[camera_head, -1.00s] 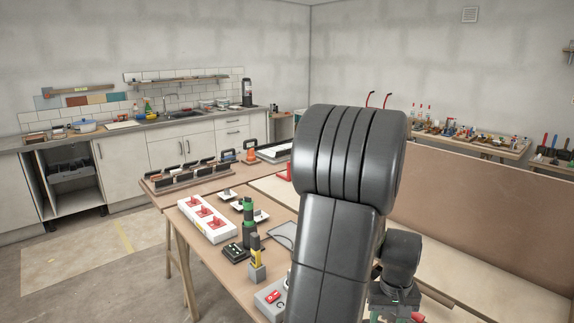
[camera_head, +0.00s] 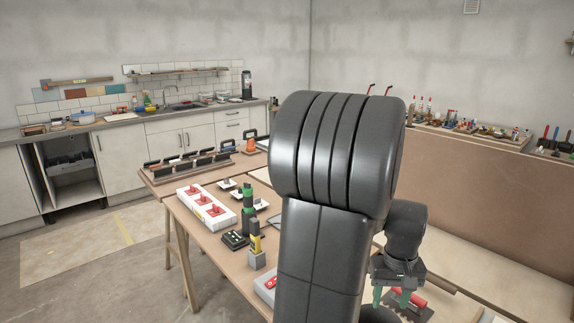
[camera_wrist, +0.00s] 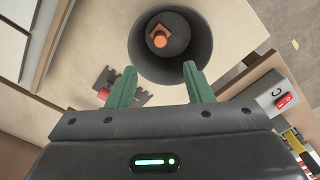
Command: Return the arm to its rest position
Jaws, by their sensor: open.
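My gripper (camera_head: 392,296) is at the lower right of the head view, to the right of my large grey arm link. In the wrist view its two green fingers (camera_wrist: 160,70) stand wide apart with nothing between their tips. Beyond them is a dark grey bucket (camera_wrist: 201,42) with an orange object (camera_wrist: 159,37) inside. A notched trowel (camera_wrist: 104,79) lies partly hidden behind the left finger. In the head view the trowel's red handle (camera_head: 410,297) shows close by the fingers. My arm hides part of the table.
The wooden table (camera_head: 215,268) carries a white tray with red pieces (camera_head: 206,207), green and yellow tools (camera_head: 250,222) and a long rack (camera_head: 187,168). A brown panel (camera_head: 470,190) stands behind the gripper. A red-switched box (camera_wrist: 282,98) is at right in the wrist view.

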